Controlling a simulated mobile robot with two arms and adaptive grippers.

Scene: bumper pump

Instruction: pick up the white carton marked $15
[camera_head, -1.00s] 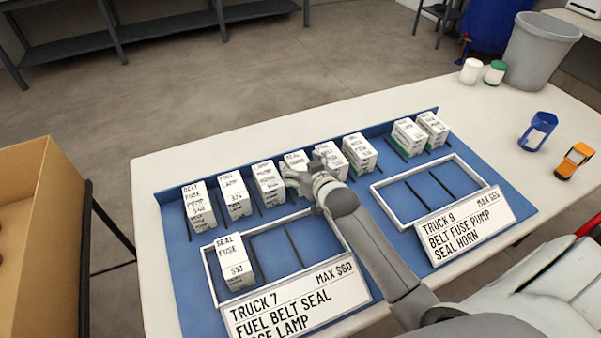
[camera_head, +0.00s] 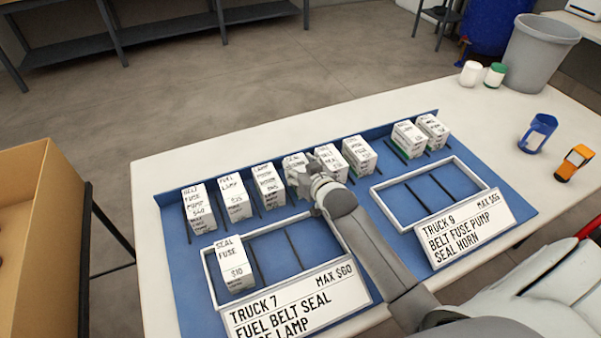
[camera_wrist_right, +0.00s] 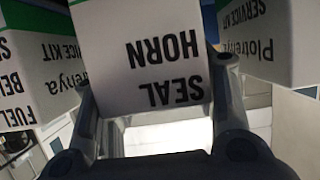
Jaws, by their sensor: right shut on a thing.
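A white carton lettered SEAL HORN (camera_wrist_right: 150,55) sits between the two fingers of my right gripper (camera_wrist_right: 160,110) in the right wrist view. The gripper is shut on it. Its price does not show there. In the head view the top of this carton (camera_head: 293,161) stands in the back row, and my right gripper (camera_head: 312,178) covers much of it. I cannot tell whether it is lifted off the blue mat. My left gripper is not in view.
Other white cartons stand close on both sides, including a lamp-pump carton (camera_head: 268,186) and a belt-seal carton (camera_head: 331,161). A SEAL FUSE $10 carton (camera_head: 232,264) stands in the Truck 7 frame (camera_head: 208,275). The Truck 9 frame (camera_head: 385,204) is empty.

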